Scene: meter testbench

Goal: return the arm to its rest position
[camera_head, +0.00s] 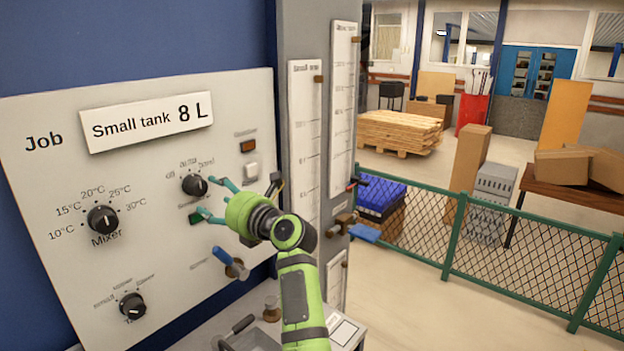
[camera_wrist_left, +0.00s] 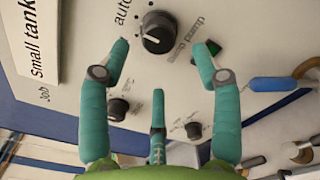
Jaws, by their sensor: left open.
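My left gripper (camera_head: 212,198) is the green one with teal fingers. In the head view it hangs in front of the right part of the white panel (camera_head: 60,270), near a black knob (camera_head: 194,185) and a green button (camera_head: 196,217). In the left wrist view my left gripper (camera_wrist_left: 163,45) has its fingers spread, with nothing between them. The black knob (camera_wrist_left: 158,32) shows just beyond the fingertips, and the green button (camera_wrist_left: 207,50) is partly behind one finger. Whether a fingertip touches the panel I cannot tell. My right gripper is not in view.
A blue-handled lever (camera_head: 226,259) sits below the gripper. The Mixer knob (camera_head: 102,219) and another knob (camera_head: 132,305) are further left. Two gauge boards (camera_head: 304,130) (camera_head: 343,110) stand right of the panel. A green mesh fence (camera_head: 500,262) is at right, with open floor before it.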

